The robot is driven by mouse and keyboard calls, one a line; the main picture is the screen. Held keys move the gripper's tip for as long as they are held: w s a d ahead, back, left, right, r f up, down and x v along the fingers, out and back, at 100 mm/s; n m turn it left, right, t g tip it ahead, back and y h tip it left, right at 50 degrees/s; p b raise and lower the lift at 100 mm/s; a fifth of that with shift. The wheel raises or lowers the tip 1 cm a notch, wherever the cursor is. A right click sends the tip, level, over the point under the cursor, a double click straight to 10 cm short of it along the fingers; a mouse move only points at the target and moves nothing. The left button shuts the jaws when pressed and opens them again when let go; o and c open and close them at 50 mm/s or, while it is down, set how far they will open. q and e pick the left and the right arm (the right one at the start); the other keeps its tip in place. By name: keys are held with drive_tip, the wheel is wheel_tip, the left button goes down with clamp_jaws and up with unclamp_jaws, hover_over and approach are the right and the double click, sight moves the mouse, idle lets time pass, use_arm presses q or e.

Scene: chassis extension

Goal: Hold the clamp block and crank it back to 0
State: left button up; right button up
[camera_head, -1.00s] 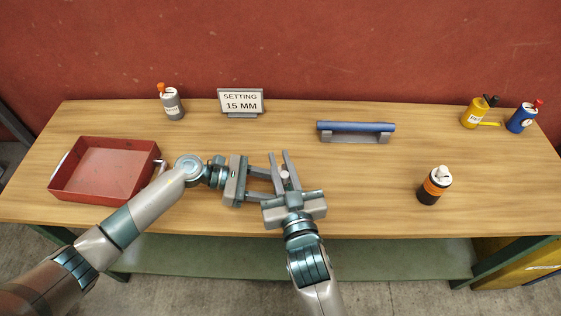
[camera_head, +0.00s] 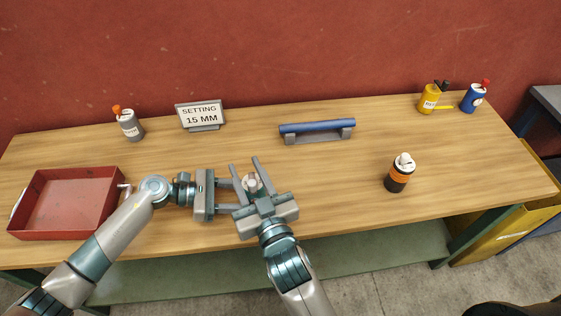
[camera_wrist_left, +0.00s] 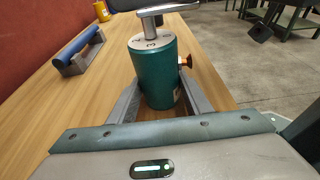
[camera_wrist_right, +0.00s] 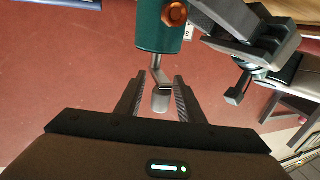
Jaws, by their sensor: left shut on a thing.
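The clamp block is a dark green cylinder (camera_wrist_left: 160,72) with numbers on its top face and an orange-copper knob (camera_wrist_left: 186,61) on its side. A silver crank (camera_wrist_left: 155,12) stands on its top. My left gripper (camera_head: 238,193) is shut on the block, one finger on each side. My right gripper (camera_head: 243,164) has its fingers spread around the crank's end grip (camera_wrist_right: 160,101), with gaps on both sides in the right wrist view. The block also shows in the right wrist view (camera_wrist_right: 152,28); in the head view the grippers mostly hide it. The dial setting is not readable.
A sign reading "SETTING 15 MM" (camera_head: 200,115) stands at the back. A red tray (camera_head: 68,203) is at left. A blue bar on a stand (camera_head: 316,128), an orange-black bottle (camera_head: 399,173) and a grey bottle (camera_head: 130,125) stand on the table. Yellow (camera_head: 428,98) and blue (camera_head: 473,98) cans are at back right.

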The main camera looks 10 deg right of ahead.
drive_tip(key=shift+s+d+n+g+y, duration=0.1)
drive_tip(key=shift+n+g+y, duration=0.45)
drive_tip(key=shift+n+y, duration=0.55)
drive_tip(key=shift+n+g+y, duration=0.55)
drive_tip(key=shift+n+y, duration=0.15)
drive_tip(key=shift+y, duration=0.7)
